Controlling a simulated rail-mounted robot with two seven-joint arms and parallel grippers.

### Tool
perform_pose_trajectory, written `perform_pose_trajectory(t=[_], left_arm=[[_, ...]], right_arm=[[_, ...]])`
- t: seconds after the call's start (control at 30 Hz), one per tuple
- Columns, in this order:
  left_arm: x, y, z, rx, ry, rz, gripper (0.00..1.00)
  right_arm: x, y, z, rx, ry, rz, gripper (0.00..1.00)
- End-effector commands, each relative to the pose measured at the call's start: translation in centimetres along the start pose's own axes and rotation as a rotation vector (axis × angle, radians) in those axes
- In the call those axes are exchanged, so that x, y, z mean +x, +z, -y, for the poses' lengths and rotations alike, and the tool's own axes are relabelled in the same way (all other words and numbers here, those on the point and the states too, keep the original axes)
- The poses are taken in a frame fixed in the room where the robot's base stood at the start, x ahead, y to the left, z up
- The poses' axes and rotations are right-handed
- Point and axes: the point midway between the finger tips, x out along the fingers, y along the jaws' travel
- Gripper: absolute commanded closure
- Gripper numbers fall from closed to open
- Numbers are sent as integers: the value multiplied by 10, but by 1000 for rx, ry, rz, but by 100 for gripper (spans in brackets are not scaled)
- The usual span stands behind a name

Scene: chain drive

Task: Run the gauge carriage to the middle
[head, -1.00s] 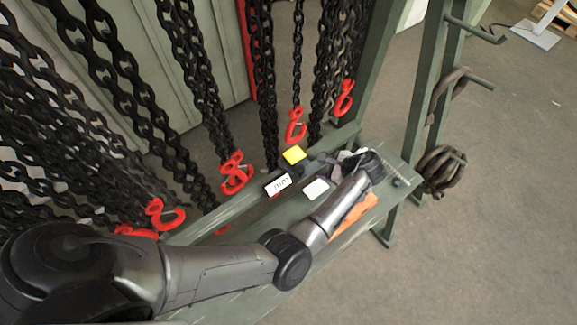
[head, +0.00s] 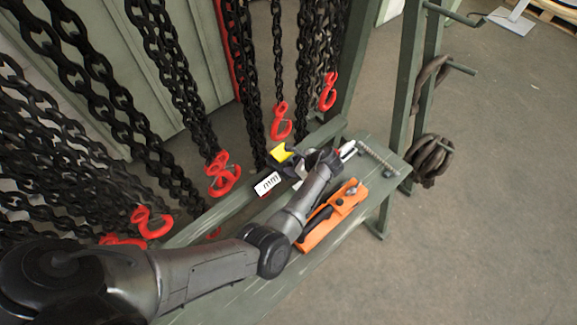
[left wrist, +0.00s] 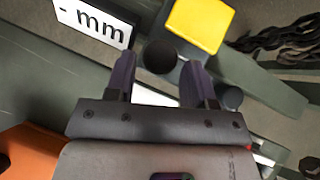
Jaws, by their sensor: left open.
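The gauge shows in the head view as a white "mm" label (head: 267,184) and a yellow block (head: 281,152) on the rail of the green bench (head: 345,232). In the left wrist view the label (left wrist: 95,22) is at upper left and the yellow block (left wrist: 199,25) at upper centre. A round black knob (left wrist: 160,57) sits just below the yellow block. My left gripper (left wrist: 157,78) is open, its two fingers apart with the knob between and slightly beyond their tips. In the head view the left gripper (head: 294,170) is partly hidden by its wrist.
An orange tool (head: 332,216) lies on the bench beside my left forearm. Black chains with red hooks (head: 222,175) hang behind the bench. A threaded rod (head: 379,158) lies at its right end. Open floor (head: 480,240) is to the right.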

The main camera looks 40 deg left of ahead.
Motion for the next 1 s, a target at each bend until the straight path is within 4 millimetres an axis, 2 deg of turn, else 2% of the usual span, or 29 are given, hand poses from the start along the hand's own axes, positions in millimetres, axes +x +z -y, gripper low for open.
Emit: perform_pose_trajectory(t=[0.1, 0.3, 0.7, 1.0], left_arm=[[15, -1, 0, 0, 0, 1, 51], [28, 0, 0, 0, 0, 0, 51], [31, 0, 0, -1, -1, 0, 52], [31, 0, 0, -1, -1, 0, 81]], right_arm=[[4, 2, -1, -4, 3, 1, 100], [6, 2, -2, -7, 6, 1, 100], [6, 2, -1, -4, 3, 0, 100], [6, 2, 1, 2, -2, -1, 100]])
